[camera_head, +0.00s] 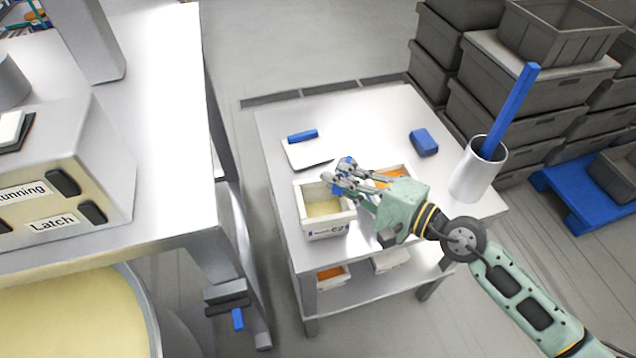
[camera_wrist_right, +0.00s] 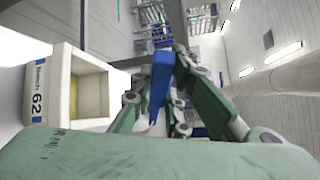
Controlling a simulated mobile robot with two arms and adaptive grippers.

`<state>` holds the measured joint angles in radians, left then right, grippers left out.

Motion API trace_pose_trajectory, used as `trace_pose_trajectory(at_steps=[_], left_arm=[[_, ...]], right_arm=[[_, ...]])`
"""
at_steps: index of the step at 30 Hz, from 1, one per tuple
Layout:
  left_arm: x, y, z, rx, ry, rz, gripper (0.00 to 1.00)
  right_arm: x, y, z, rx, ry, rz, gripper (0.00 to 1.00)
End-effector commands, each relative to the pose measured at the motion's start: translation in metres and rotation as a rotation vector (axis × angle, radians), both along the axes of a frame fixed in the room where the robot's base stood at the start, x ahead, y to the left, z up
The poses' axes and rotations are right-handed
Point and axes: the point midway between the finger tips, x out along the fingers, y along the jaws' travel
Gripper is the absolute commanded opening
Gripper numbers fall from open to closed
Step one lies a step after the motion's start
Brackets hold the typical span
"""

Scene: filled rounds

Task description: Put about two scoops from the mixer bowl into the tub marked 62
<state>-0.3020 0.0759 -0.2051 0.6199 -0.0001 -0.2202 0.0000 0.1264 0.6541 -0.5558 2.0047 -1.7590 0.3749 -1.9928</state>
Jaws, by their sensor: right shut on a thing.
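The mixer bowl (camera_head: 75,310), with a pale yellow mass in it, is at the lower left of the head view, partly cut off. The tub marked 62 (camera_head: 328,229) is a white box on the small steel table, with a pale yellow content low inside. Its label reads 62 in the wrist view (camera_wrist_right: 38,98). My right gripper (camera_head: 345,176) is above the tub's right rear side, shut on a blue handle (camera_wrist_right: 160,80). The working end of the held tool is hidden, so I cannot tell its load. My left gripper is out of view.
A tub with orange content (camera_head: 393,173) stands behind my right gripper. A blue-handled scraper (camera_head: 305,151), a blue block (camera_head: 424,142) and a steel cylinder (camera_head: 470,178) with a blue paddle share the table. The machine bench (camera_head: 170,130) is left. Grey crates (camera_head: 560,85) stand behind.

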Motion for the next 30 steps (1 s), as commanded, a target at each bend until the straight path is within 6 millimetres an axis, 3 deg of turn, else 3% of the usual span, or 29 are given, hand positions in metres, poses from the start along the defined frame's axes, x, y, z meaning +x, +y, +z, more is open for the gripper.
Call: trace_pose_trajectory(at_steps=[3,9,17,26,30], left_arm=[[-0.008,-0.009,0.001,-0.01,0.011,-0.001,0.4],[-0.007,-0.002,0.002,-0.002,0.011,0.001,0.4],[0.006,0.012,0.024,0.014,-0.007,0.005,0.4],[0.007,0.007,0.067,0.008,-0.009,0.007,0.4],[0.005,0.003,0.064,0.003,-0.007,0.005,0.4]], right_arm=[[0.003,0.024,-0.008,-0.002,0.001,0.015,0.0],[0.002,0.041,-0.018,0.002,0.012,0.03,0.0],[0.009,0.042,-0.006,0.024,0.101,0.032,0.0],[0.041,0.035,0.015,0.101,0.438,0.031,0.0],[0.059,0.031,0.016,0.142,0.617,0.031,0.0]])
